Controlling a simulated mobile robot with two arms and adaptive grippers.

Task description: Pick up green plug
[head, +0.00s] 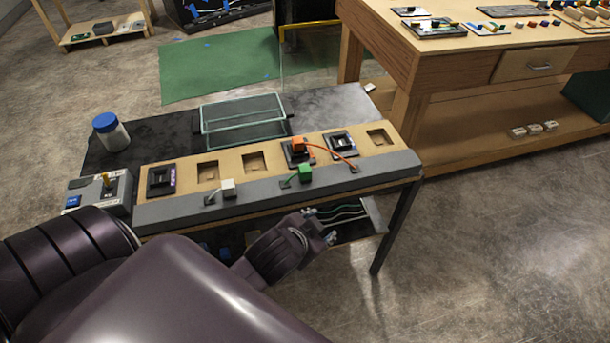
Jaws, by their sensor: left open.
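The green plug (305,172) sits on the grey front ledge of the console (250,193), right of the middle, with a short cable end beside it. My left gripper (326,226) is open and empty. It shows in front of the console's near edge, just below and a little right of the green plug in the picture, and apart from it. Its fingers are small here and partly hidden by my wrist. My right gripper is out of view.
A white plug (228,187) sits left on the ledge. An orange plug (297,144) with an orange cable sits in a socket module behind the green plug. A blue-capped jar (110,132), a switch box (100,191) and a glass frame (242,115) stand around the console. A wooden workbench (450,60) is behind right.

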